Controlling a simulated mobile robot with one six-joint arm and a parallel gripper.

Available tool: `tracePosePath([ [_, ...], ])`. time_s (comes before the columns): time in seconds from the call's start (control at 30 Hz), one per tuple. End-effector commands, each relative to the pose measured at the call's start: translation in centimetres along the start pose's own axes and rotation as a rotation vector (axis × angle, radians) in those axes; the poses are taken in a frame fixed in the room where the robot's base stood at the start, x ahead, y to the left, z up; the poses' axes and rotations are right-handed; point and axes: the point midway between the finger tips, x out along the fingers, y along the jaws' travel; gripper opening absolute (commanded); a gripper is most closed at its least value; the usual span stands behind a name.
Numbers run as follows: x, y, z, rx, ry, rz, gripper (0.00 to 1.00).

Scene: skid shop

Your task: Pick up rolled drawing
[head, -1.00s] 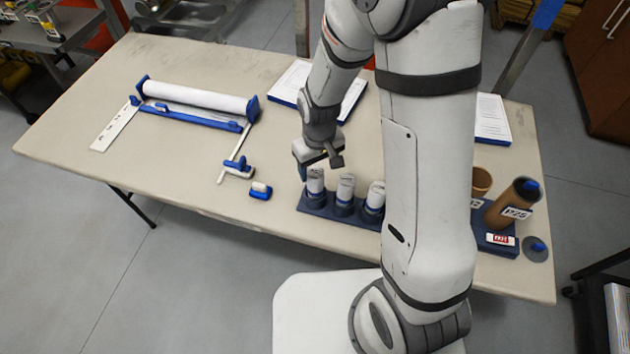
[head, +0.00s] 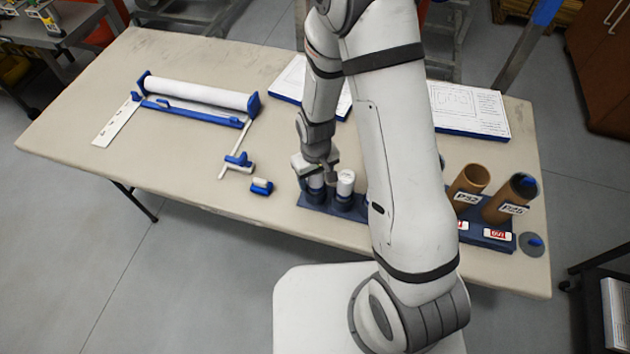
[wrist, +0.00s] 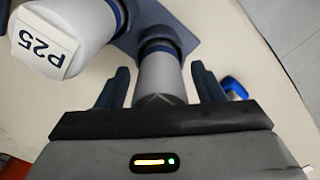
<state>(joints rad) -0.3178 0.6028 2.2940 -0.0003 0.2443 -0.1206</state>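A rolled drawing (wrist: 160,76), a pale grey-white roll, stands in the leftmost cup of a dark blue rack (head: 318,200). In the head view its lower part (head: 316,184) shows just below my gripper (head: 318,168). In the wrist view my gripper's fingers (wrist: 162,86) are open, one on each side of this roll, with narrow gaps. A second white roll (head: 346,182) stands in the middle cup. In the wrist view a neighbouring roll with a P25 tag (wrist: 46,44) is close on the left. My arm hides the third roll.
A roller device (head: 200,94) with a blue frame lies at left. A small blue block (head: 262,187) lies left of the rack. Brown tubes (head: 470,180) stand in a blue base at right. Papers (head: 470,108) lie at the back. The table's left front is clear.

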Motion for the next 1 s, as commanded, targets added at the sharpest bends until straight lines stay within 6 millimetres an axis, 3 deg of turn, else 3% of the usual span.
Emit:
tracePosePath([
  [0.57, -0.03, 0.05, 0.02, 0.001, 0.0, 0.0, 0.14],
  [1.0, -0.91, 0.09, -0.05, 0.002, 0.002, 0.0, 0.14],
])
